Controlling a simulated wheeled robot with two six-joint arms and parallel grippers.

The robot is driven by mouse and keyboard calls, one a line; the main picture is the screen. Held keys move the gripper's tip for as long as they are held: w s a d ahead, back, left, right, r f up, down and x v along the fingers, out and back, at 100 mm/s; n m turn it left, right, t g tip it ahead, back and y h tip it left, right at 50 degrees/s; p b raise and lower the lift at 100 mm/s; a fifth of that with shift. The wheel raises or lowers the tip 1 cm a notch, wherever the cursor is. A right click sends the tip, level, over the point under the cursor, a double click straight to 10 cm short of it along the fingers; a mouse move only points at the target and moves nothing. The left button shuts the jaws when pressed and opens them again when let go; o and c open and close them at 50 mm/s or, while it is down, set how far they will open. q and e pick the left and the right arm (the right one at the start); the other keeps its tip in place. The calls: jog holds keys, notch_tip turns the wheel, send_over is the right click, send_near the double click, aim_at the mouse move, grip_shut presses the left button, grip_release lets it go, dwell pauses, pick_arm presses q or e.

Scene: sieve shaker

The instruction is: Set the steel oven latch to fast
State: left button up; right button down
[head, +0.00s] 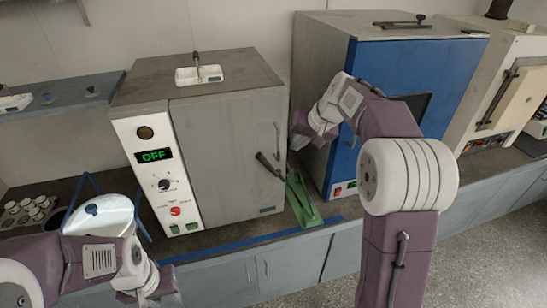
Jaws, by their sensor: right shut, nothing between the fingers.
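The steel oven (228,150) stands on the bench at centre left, its grey door closed. Its white control panel (160,185) has a green display reading OFF and a dark knob. A dark lever (268,165), which looks like the latch, sits tilted at the door's right edge, below a slim vertical handle (278,140). Any latch markings are too small to read. My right gripper (298,140) is shut and empty, just right of the oven's door edge, above and apart from the lever. My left gripper (160,298) is low at the bottom left; its fingers are unclear.
A blue-doored oven (385,95) stands close behind my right arm, and a cream oven (505,95) is further right. A green object (303,200) lies between the first two ovens. A round whitish vessel (98,217) and small cups (28,210) are at left.

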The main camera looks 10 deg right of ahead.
jog(key=p, duration=0.2)
send_near(273, 169)
jog(key=w+d, duration=0.1)
jog(key=w+a+f+p, duration=0.2)
jog(key=a, duration=0.1)
jog(key=shift+w+f, duration=0.25)
jog(key=shift+a, duration=0.1)
